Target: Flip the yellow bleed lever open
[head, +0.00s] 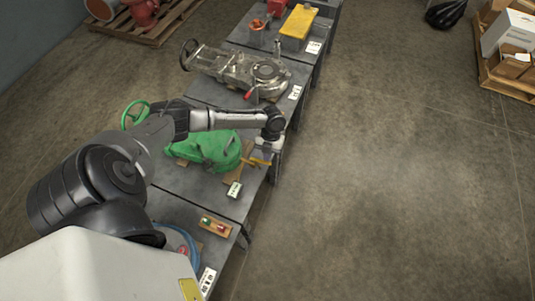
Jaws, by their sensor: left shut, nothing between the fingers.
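The yellow bleed lever (257,161) shows as a small yellow bar at the right end of the green valve (205,150), on the bench. My left arm reaches across above the green valve from the left. My left gripper (264,150) points down at the bench's right edge, right by the lever, shut and empty. It partly covers the lever's upper side. I cannot tell whether the fingers touch the lever. My right gripper is not in view.
A silver valve (235,68) with a red lever stands farther along the bench. Beyond it are a yellow block (298,22) and a copper part (257,29). A button box (215,227) sits nearer. The floor (400,180) right of the bench is clear.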

